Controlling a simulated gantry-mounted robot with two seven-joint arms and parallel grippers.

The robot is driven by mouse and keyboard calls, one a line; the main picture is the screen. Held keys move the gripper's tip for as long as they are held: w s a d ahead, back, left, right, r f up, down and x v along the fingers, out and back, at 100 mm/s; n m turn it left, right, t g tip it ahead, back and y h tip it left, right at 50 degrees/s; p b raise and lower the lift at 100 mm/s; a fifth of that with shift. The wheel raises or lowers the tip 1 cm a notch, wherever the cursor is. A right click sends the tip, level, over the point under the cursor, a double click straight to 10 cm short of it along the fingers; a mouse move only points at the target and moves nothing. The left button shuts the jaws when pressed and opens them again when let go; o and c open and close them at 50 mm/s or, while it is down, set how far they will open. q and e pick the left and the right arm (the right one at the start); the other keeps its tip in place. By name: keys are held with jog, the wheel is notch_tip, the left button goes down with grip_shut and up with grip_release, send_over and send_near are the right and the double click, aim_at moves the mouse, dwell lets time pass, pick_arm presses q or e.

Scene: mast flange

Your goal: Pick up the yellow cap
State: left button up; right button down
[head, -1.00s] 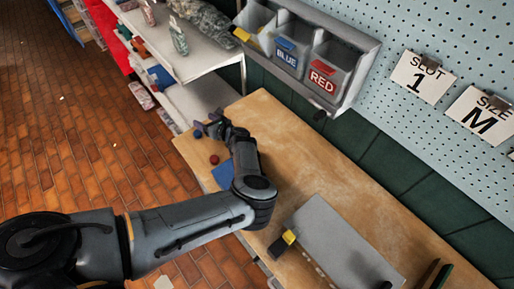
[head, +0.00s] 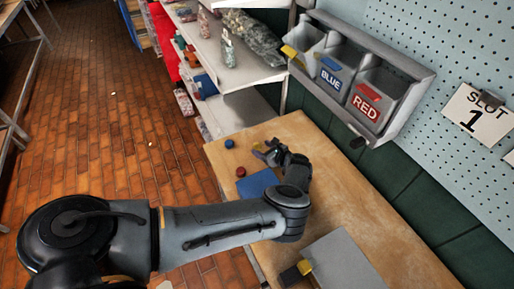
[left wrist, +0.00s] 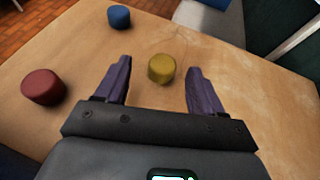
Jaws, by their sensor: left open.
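The yellow cap (left wrist: 161,69) stands on the wooden bench in the left wrist view. My left gripper (left wrist: 159,66) is open, with one dark purple finger on each side of the cap in that picture; no contact shows. In the head view the left gripper (head: 264,152) is low over the far end of the bench, and I cannot make out the yellow cap there. My right gripper is in neither view.
The blue cap (head: 229,143) and red cap (head: 241,171) stand on the bench left of the gripper. A blue mat (head: 258,184) lies nearer. A grey box (head: 345,262) is at the front. Wall bins include one marked BLUE (head: 332,79) and one marked RED (head: 367,104).

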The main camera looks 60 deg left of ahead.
aim_at(257, 145)
pick_arm(q)
jog(key=shift+w+x, duration=0.2)
jog(key=shift+x, duration=2.35)
jog(key=shift+f, duration=0.1)
jog(key=c, duration=1)
